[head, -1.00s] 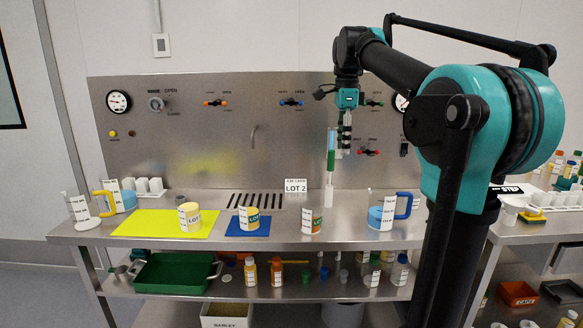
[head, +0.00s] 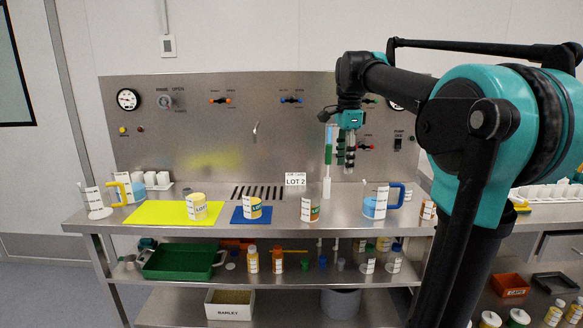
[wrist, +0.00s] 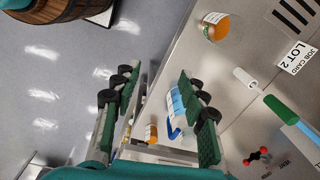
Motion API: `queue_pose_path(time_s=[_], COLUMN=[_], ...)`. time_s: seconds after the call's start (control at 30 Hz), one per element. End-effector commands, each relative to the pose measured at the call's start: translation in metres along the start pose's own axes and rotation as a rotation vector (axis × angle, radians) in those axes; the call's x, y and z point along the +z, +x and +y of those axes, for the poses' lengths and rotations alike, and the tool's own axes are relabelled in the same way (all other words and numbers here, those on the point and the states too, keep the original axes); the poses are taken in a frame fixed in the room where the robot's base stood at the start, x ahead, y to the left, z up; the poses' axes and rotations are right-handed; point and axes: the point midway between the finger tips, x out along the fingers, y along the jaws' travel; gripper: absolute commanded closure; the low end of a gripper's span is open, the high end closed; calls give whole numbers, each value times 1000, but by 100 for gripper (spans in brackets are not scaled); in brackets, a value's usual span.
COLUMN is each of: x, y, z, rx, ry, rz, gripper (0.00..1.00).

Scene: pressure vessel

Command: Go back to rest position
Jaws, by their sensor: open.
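My gripper (head: 346,150) hangs from the teal and black arm in front of the steel panel, above the back of the bench (head: 345,222). Its fingers are apart with nothing between them. In the wrist view the gripper (wrist: 158,85) also shows open, with one padded finger on each side. A blue-handled mug (wrist: 176,108) shows beyond the right finger there; it also stands on the bench in the head view (head: 375,206). The fingers look clear of it.
A green and white upright tool (head: 328,160) stands close left of my gripper. The bench holds a yellow mat (head: 150,214), a blue mat (head: 238,218), several labelled jars and a LOT 2 card (head: 295,179). A wooden barrel (wrist: 60,8) stands on the floor.

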Motion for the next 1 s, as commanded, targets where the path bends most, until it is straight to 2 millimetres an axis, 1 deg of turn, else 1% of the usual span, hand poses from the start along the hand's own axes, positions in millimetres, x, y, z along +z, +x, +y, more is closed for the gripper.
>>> queue_pose_path(time_s=[0.03,0.17,0.27,0.37,0.4,0.47,0.5,0.57,0.6,0.67,0.7,0.8,0.83,0.93,1.0], x=[-1,-3,-4,-6,-6,-6,-6,-5,-4,-2,-1,3,4,7,8], y=[10,40,70,109,128,158,177,205,224,250,266,299,307,327,332], z=[3,12,22,40,50,68,80,100,114,137,152,186,195,218,225], rx=[-8,-34,-59,-90,-103,-125,-140,-159,-170,-186,-194,-210,-213,-220,-220], ry=[-32,-143,-250,-393,-461,-572,-644,-754,-828,-934,-1003,-1152,-1188,-1285,-1311], rz=[1,7,16,32,42,60,74,97,114,141,160,204,216,248,257], gripper=[57,57,57,57,57,57,57,57,57,57,57,57,57,57,57])
